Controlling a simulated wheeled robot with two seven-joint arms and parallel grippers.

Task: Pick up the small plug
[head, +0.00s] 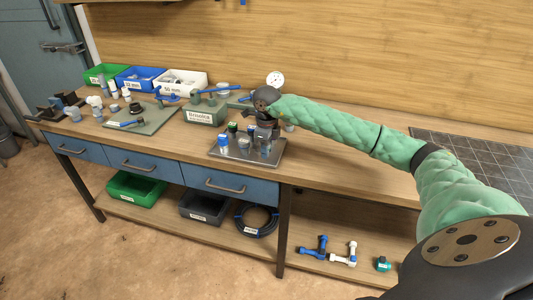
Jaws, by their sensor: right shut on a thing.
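My right gripper (265,134) reaches in from the right and points down over the dark metal tray (232,156) on the bench. It is shut on a small grey piece (265,147) at the tray's right side. The fingers hide much of this piece, and I cannot tell for sure whether it is the small plug or whether it is clear of the tray. Beside it on the tray stand a blue-topped piece (223,140), a green-and-dark piece (233,130) and a grey piece (243,147). My left gripper is not in view.
A green-grey board (150,123) with fittings lies to the left. Green, blue and white bins (182,82) line the back. The bench right of the tray is bare below my arm.

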